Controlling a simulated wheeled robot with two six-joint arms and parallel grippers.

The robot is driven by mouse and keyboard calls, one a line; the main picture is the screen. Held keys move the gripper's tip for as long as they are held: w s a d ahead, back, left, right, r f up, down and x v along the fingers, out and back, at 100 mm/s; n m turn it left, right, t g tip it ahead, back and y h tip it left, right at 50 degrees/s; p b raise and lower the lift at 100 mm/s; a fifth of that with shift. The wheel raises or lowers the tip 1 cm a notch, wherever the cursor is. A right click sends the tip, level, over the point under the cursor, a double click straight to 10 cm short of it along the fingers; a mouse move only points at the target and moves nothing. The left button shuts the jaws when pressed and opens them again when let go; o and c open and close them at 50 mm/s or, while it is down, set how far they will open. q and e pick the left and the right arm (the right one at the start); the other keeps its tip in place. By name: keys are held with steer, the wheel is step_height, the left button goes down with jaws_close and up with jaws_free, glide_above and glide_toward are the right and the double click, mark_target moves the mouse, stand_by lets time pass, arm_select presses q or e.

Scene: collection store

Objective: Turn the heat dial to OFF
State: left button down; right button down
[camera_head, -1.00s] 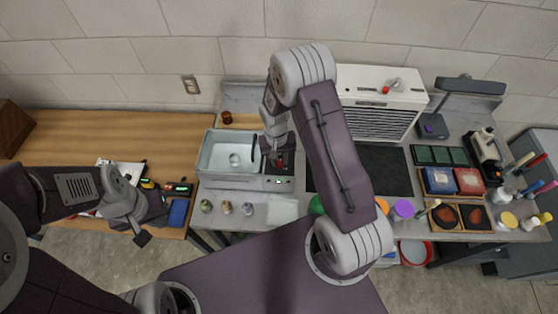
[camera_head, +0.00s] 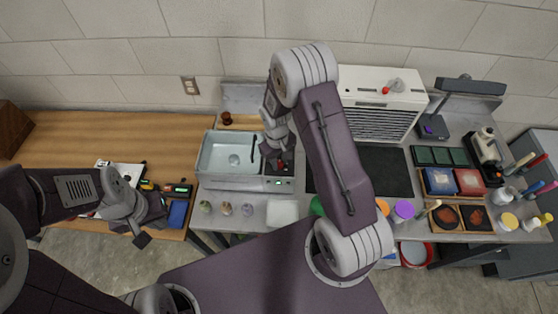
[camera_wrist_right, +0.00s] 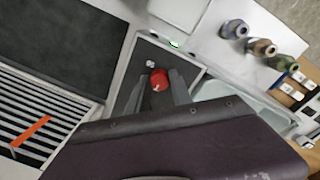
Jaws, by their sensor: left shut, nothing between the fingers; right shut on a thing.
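A red dial (camera_wrist_right: 160,76) with a small white mark sits on the dark control panel (camera_wrist_right: 129,92) beside the sink bath; its label is too small to read. My right gripper (camera_wrist_right: 161,88) is shut on the dial, one grey finger on each side of it. In the head view the dial (camera_head: 281,164) is partly hidden by my right gripper (camera_head: 279,160), which points down at the panel. A green light (camera_head: 279,182) shows on the unit's front edge. My left gripper (camera_head: 143,239) is shut and empty, over the floor in front of the wooden bench.
The sink bath (camera_head: 212,170) of water lies left of the panel. A dark mat (camera_head: 380,165) and a white louvred unit (camera_head: 385,88) are to the right. Small tools lie on the wooden bench (camera_head: 90,135).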

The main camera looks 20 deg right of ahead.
steer(key=shift+w+r, duration=0.1)
steer(key=shift+w, duration=0.05)
steer(key=c, duration=1.1)
jaws_free()
steer(key=shift+c, duration=0.2)
steer(key=shift+s, duration=0.2)
steer(key=shift+r, duration=0.1)
steer(key=shift+w+r+b, duration=0.15)
steer(key=shift+r+b, duration=0.15)
steer(key=r, duration=0.2)
steer(key=r+b, duration=0.1)
steer(key=r, duration=0.2)
steer(key=r+b, duration=0.1)
steer(key=r, duration=0.1)
steer(key=shift+s+a+r, duration=0.2)
steer(key=shift+a, duration=0.05)
steer(key=shift+r, duration=0.45)
